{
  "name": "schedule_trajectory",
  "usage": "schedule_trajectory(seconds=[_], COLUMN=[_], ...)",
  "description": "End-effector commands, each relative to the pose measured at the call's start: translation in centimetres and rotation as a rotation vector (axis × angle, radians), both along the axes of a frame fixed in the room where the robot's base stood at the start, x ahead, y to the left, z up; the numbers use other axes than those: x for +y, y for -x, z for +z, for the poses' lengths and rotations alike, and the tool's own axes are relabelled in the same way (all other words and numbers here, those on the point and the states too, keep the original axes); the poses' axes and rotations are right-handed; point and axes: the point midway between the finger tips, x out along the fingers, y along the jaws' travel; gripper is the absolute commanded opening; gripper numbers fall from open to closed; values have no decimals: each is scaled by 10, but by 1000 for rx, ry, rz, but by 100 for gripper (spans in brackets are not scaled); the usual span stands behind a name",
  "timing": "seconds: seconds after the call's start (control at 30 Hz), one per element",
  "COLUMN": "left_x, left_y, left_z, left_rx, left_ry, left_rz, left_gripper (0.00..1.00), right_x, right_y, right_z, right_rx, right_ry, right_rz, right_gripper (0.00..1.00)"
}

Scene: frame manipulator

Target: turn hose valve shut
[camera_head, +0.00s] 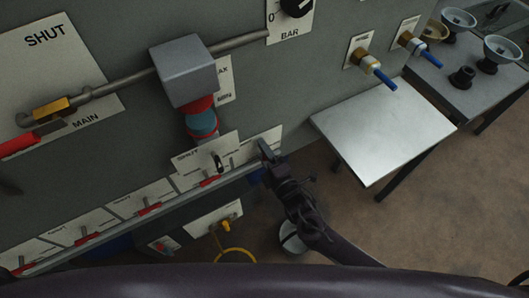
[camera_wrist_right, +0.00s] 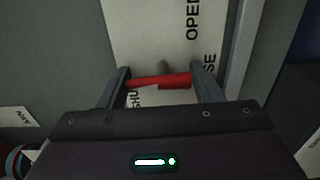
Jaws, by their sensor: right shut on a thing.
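The hose valve's red handle (camera_wrist_right: 160,80) lies crosswise between the two fingers of my right gripper (camera_wrist_right: 160,73), which is shut on it. Behind it is the white label plate (camera_wrist_right: 145,25), with "OPEN", "SHUT" and part of another word readable. The handle points toward the left finger, near the "SHUT" lettering. In the head view my right gripper (camera_head: 267,152) is at the right end of the row of small valves and covers the handle. My left gripper is not clearly in view.
Other red-handled valves (camera_head: 210,181) line the rail to the left. A grey box (camera_head: 185,70) on a pipe juts out above. The main valve (camera_head: 50,107) is at far left. A bare metal table (camera_head: 385,130) stands right. A yellow hose (camera_head: 235,252) hangs below.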

Motion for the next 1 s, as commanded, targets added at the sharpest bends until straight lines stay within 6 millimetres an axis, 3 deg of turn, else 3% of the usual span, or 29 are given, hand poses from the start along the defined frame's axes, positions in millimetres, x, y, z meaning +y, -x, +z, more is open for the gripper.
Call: schedule_trajectory(seconds=[0.1, 0.13, 0.27, 0.6, 1.0], left_x=[0, 0, 0, 0, 0], left_y=[0, 0, 0, 0, 0], left_z=[0, 0, 0, 0, -4], left_rx=[0, 0, 0, 0, -1], left_ry=[0, 0, 0, 0, 0], left_rz=[0, 0, 0, 1, 1], left_gripper=[36, 36, 36, 36, 36], right_x=[0, 0, 0, -3, -33], right_y=[0, 0, 0, 4, 58], right_z=[-1, -1, -1, -1, -2], right_rx=[0, 0, 1, 1, 2], right_ry=[4, 4, 3, 2, 2], right_rz=[0, 0, 1, 1, 2], right_gripper=[36, 61, 77, 77, 77])
